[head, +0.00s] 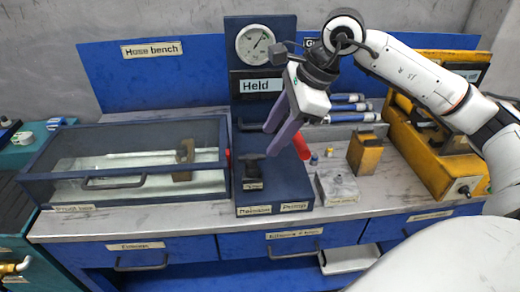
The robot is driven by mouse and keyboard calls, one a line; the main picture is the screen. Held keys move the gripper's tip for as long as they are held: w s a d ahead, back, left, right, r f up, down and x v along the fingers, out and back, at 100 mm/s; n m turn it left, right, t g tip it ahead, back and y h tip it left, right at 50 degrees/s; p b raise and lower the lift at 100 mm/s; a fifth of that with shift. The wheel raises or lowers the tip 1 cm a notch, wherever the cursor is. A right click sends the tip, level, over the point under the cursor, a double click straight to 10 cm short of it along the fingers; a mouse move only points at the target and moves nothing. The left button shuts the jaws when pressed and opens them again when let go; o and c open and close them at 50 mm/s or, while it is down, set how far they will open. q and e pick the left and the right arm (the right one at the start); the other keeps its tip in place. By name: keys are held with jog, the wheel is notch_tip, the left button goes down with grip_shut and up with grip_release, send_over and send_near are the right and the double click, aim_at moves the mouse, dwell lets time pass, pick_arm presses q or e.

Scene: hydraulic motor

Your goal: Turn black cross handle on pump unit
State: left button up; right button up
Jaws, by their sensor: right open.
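The pump unit (278,195) is a dark blue block with a round gauge on its tall back panel, standing in the middle of the bench. A black handle (253,168) sits on the left of its base, above a front label that seems to read "Release". My right gripper (270,143) comes in from the upper right, its purple fingers pointing down. It is open and empty, with its fingertips just above and to the right of the black handle; I cannot tell whether they touch it. My left gripper is not in view.
A red grip (303,147) sticks up on the unit's right side, close to my fingers. A glass-topped case (125,165) stands left. A small grey block (337,188), a yellow block (366,153) and a yellow machine (430,150) stand right. The bench's front strip is clear.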

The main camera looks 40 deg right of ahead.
aim_at(259, 155)
jog(key=x, duration=0.7)
jog(key=shift+p, duration=0.3)
jog(key=c, duration=1.1)
